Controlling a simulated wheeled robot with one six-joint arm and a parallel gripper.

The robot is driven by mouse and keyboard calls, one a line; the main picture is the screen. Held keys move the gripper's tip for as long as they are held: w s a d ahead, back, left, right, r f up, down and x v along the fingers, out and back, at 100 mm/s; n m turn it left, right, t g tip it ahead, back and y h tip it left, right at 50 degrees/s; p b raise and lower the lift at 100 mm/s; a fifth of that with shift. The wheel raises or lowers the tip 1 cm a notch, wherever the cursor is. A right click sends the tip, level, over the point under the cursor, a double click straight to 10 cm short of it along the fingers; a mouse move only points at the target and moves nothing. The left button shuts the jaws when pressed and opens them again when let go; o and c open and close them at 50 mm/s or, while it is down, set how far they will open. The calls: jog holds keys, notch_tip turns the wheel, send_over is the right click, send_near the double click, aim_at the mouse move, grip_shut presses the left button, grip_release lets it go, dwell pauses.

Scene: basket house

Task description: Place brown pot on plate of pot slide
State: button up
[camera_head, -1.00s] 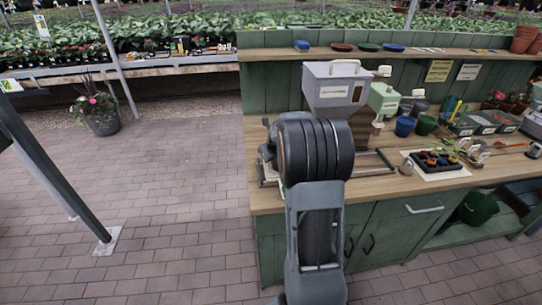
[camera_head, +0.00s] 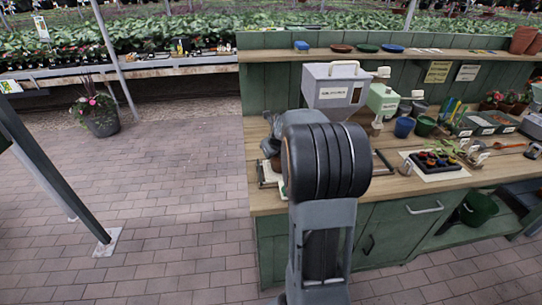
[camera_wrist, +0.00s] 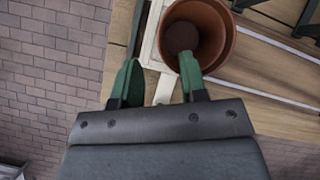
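The brown pot (camera_wrist: 222,38) is at the top of the wrist view, mouth toward the camera, dark inside. It stands at the pot slide, whose pale plate (camera_wrist: 150,45) shows along the pot's left side. My gripper (camera_wrist: 158,78) has two green fingers spread apart. The right finger overlaps the pot's near rim; I cannot tell whether it is inside the pot or only in front. The left finger is left of the pot, clear of it. In the head view my arm hides most of the gripper and pot.
A grey hopper (camera_head: 335,90) and a green dispenser (camera_head: 383,100) stand behind my arm on the wooden bench (camera_head: 398,187). A black seedling tray (camera_head: 432,166) and blue pot (camera_head: 404,127) are to the right.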

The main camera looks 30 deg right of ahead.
jog(key=s+a+r+n, duration=0.6)
jog(key=s+a+n, duration=0.1)
jog(key=a+n, duration=0.2)
jog(key=s+a+f+n+g+y, duration=0.1)
jog(key=s+a+n, duration=0.6)
jog(key=n, duration=0.6)
jog(key=s+a+f+n+g, duration=0.1)
jog(key=s+a+n, duration=0.6)
jog(key=n, duration=0.7)
jog(key=shift+f+g+y, duration=0.3)
jog(key=shift+f+y, duration=0.1)
jog(key=shift+f, duration=0.25)
jog(key=shift+d, duration=0.1)
